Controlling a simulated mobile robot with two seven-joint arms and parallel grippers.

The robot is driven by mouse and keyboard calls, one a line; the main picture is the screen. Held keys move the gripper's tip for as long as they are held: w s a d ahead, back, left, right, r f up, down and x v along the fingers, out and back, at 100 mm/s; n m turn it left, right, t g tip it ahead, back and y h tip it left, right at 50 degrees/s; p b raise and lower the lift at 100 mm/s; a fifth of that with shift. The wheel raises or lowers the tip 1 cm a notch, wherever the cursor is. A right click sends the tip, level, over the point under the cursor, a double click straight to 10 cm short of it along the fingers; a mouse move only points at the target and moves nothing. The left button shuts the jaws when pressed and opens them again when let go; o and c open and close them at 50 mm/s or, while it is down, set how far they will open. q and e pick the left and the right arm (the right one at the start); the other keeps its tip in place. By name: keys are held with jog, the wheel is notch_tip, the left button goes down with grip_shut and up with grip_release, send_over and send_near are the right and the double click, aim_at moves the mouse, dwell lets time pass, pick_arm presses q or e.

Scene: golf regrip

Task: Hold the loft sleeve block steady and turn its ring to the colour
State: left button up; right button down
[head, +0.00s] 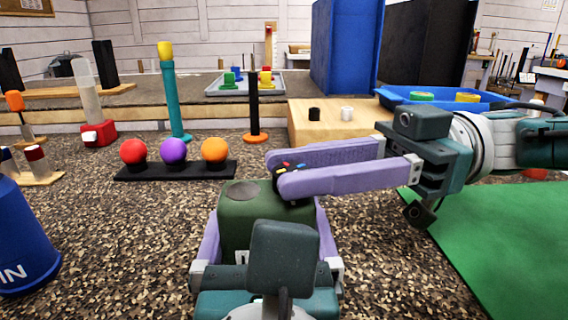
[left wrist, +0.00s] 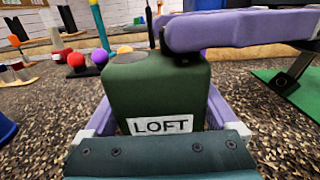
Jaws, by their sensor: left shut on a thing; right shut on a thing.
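The loft sleeve block (head: 240,222) is dark green with a dark round patch on top. In the left wrist view its white LOFT label (left wrist: 160,125) faces me. My left gripper (head: 264,228) is shut on the block, one purple finger along each side. The ring (head: 287,168) is black with small coloured marks, on the block's top right. My right gripper (head: 281,173) reaches in from the right and is shut on the ring, its fingers hiding most of it. I cannot tell which colour the ring is set to.
A black rack with red (head: 133,151), purple and orange balls stands behind the block. A blue bin (head: 24,240) is at the left, and a green mat (head: 500,245) at the right. A wooden box (head: 330,128) stands behind the right gripper.

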jog(key=shift+w+n+g, duration=0.1)
jog(key=shift+n+g, duration=0.2)
jog(key=shift+g, duration=0.1)
dwell(0.4)
jog(key=c, duration=0.6)
grip_release()
jog(key=shift+o, duration=0.2)
jog(key=shift+r, duration=0.15)
notch_tip(320, 180, up, 10)
